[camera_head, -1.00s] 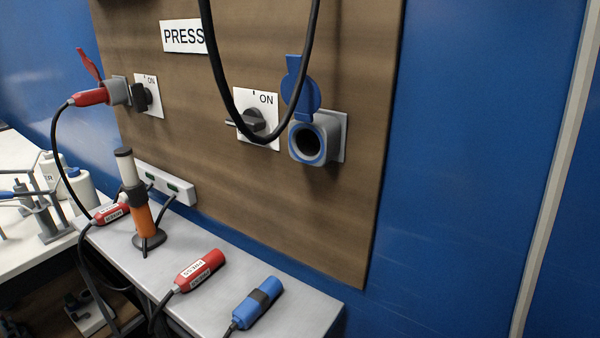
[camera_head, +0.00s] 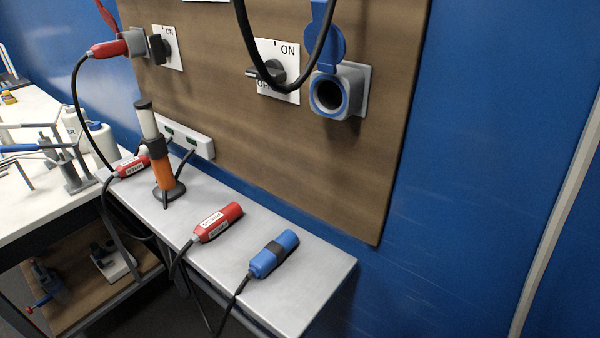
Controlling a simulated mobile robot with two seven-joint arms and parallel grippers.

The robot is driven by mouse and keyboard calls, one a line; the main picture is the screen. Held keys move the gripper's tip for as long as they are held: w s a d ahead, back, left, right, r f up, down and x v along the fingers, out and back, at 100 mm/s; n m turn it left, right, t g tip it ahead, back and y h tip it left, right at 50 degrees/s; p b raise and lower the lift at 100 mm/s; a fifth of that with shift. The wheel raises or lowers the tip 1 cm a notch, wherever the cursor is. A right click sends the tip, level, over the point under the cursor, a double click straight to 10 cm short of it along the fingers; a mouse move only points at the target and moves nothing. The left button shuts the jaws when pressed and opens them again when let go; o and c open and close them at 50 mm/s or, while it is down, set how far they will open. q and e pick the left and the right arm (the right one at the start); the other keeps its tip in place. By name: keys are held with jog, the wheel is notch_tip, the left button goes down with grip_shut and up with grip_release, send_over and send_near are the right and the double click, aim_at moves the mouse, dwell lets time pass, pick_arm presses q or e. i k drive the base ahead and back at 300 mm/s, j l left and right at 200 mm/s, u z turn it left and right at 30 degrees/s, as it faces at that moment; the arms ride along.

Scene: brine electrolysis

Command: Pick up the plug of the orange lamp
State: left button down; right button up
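The orange lamp (camera_head: 164,174) stands upright on the grey shelf (camera_head: 312,268), with an orange lower body, a white upper part, a dark cap and a dark foot. Behind it a white socket strip (camera_head: 200,146) is fixed low on the wooden board. A short dark cord (camera_head: 185,160) runs between the strip and the lamp's foot area. I cannot tell which plug belongs to the lamp. A labelled red plug (camera_head: 218,222) and a blue plug (camera_head: 273,254) lie on the shelf, apart from each other. Another red connector (camera_head: 132,167) lies left of the lamp. Neither gripper is in view.
A red plug (camera_head: 108,49) sits in the upper left wall socket. A blue socket (camera_head: 337,92) has its lid raised, with a black cable loop hanging beside it. A white bench (camera_head: 28,195) with bottles is at left. Cables hang over the shelf's front edge.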

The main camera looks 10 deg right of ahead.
aim_at(276, 250)
jog(key=l+z, duration=0.55)
jog(key=z, duration=0.25)
